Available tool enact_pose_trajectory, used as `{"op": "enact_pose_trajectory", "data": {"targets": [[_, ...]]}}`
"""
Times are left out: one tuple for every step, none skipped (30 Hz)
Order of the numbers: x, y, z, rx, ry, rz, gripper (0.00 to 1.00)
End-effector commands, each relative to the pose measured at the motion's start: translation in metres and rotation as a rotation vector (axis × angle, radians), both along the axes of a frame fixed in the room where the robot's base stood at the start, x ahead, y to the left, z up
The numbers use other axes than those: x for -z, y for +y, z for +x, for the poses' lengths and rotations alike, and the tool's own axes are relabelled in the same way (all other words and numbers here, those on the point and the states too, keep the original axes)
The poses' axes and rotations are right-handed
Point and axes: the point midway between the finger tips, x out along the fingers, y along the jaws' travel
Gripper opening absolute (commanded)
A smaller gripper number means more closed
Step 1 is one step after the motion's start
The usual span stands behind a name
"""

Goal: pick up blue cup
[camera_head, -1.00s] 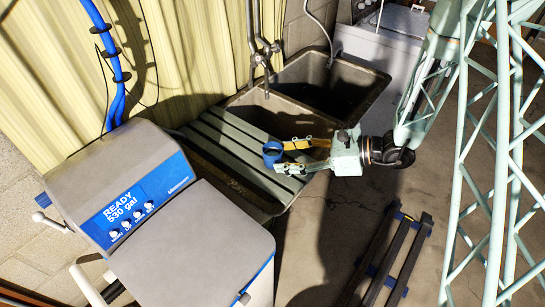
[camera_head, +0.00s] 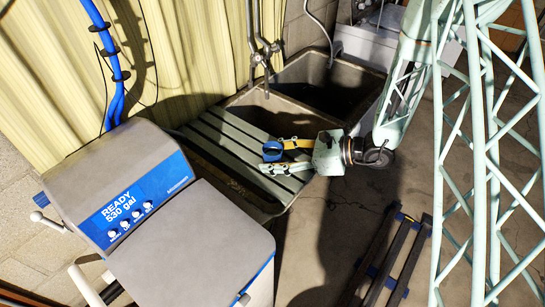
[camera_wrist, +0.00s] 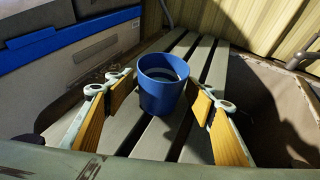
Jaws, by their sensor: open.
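The blue cup (camera_wrist: 162,88) stands upright on the slatted drainboard (camera_wrist: 135,143) in the wrist view. It also shows in the head view (camera_head: 271,152), partly covered by a finger. My gripper (camera_wrist: 158,98) is open, with one wood-coloured finger pad to the left of the cup and one to the right. The cup is at the far end of the gap between the fingertips, with visible space on both sides. In the head view my gripper (camera_head: 276,156) reaches in from the right, low over the drainboard.
A double sink (camera_head: 327,76) with taps lies behind the drainboard. The grey and blue water softener (camera_head: 125,190) stands at the left. A corrugated yellow wall (camera_head: 190,50) rises behind. A dark rail frame (camera_head: 395,260) lies on the floor at the lower right.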

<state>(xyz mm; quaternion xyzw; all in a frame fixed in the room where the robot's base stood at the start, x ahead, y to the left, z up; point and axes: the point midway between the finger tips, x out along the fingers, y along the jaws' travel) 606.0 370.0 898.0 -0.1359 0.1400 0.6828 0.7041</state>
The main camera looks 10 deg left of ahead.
Motion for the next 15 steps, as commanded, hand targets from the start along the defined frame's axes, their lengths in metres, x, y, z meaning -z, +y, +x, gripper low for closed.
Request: {"op": "enact_pose_trajectory", "data": {"targets": [[0.0, -0.0001, 0.0, 0.0, 0.0, 0.0, 0.5], [0.0, -0.0001, 0.0001, 0.0, 0.0, 0.0, 0.5], [0.0, -0.0001, 0.0001, 0.0, 0.0, 0.0, 0.5], [0.0, -0.0001, 0.0, 0.0, 0.0, 0.0, 0.5], [-0.0001, -0.0002, 0.0001, 0.0, 0.0, 0.0, 0.5], [0.0, -0.0002, 0.0001, 0.0, 0.0, 0.0, 0.5], [-0.0001, -0.0002, 0.0001, 0.0, 0.0, 0.0, 0.5], [-0.0001, -0.0002, 0.0001, 0.0, 0.0, 0.0, 0.5], [0.0, -0.0002, 0.0, 0.0, 0.0, 0.0, 0.5], [0.0, -0.0002, 0.0, 0.0, 0.0, 0.0, 0.5], [0.0, -0.0002, 0.0, 0.0, 0.0, 0.0, 0.5], [0.0, -0.0002, 0.0001, 0.0, 0.0, 0.0, 0.5], [0.0, -0.0002, 0.0001, 0.0, 0.0, 0.0, 0.49], [0.0, -0.0002, 0.0, 0.0, 0.0, 0.0, 0.46], [0.0, -0.0002, 0.0, 0.0, 0.0, 0.0, 0.43]]}}
